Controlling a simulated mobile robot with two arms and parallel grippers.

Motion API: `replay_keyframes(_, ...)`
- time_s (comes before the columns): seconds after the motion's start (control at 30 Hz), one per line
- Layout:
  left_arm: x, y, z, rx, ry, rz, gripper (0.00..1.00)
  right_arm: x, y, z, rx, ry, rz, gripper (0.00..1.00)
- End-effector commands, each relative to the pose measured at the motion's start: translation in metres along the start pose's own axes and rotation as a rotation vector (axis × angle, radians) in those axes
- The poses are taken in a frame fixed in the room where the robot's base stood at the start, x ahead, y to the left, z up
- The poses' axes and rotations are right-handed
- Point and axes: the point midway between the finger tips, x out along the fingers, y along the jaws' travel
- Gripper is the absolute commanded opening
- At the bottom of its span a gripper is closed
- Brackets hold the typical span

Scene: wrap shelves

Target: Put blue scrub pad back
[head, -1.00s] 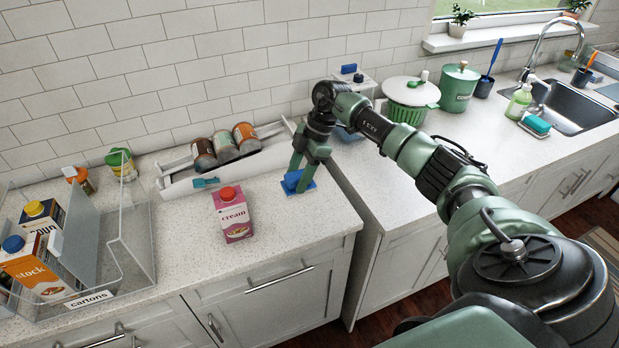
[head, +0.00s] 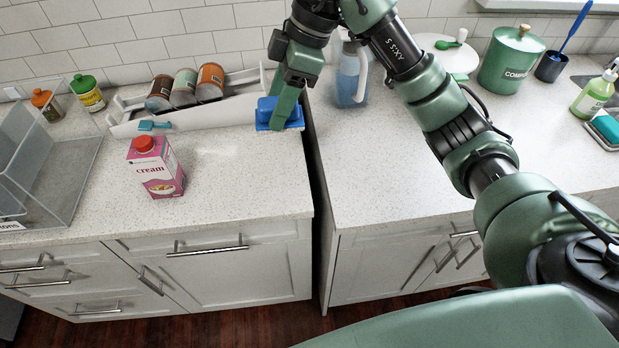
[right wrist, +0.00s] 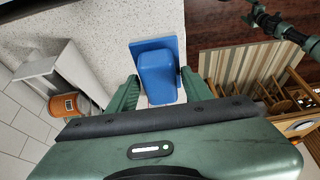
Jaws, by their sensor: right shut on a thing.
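The blue scrub pad (head: 266,115), a blue block on a flat blue base, is at the right end of the left counter, near the gap. My right gripper (head: 284,108) comes down over it from above and is shut on it; one finger covers part of it. In the right wrist view the pad (right wrist: 157,76) shows between and just beyond the two green fingers. I cannot tell whether it rests on the counter or is slightly lifted. My left gripper is not in the head view.
A white slanted rack (head: 190,118) with several cans stands behind, a small teal scoop (head: 152,125) at its front. A pink cream carton (head: 156,168) stands left. A clear bin (head: 55,165) is far left. A blue jug (head: 350,77) stands right of the gap. The counter's middle is clear.

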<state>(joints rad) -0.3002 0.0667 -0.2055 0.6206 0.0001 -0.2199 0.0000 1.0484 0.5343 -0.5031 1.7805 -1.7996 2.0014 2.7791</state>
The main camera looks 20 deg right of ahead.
Motion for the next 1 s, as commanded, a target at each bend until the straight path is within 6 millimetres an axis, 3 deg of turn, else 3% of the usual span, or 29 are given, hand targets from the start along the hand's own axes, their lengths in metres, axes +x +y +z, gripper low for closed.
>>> replay_keyframes(0.3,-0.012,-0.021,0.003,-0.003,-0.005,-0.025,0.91,0.067,-0.003,0.028,0.006,-0.003,-0.008,0.12)
replay_keyframes(0.53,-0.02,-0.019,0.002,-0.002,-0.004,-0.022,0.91,0.12,-0.003,0.05,0.005,-0.001,-0.006,0.12)
replay_keyframes(0.77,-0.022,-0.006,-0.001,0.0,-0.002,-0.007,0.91,0.142,-0.002,0.058,0.002,0.0,-0.002,0.12)
replay_keyframes(1.0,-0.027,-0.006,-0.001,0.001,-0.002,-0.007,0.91,0.168,-0.002,0.07,0.004,-0.002,-0.005,0.12)
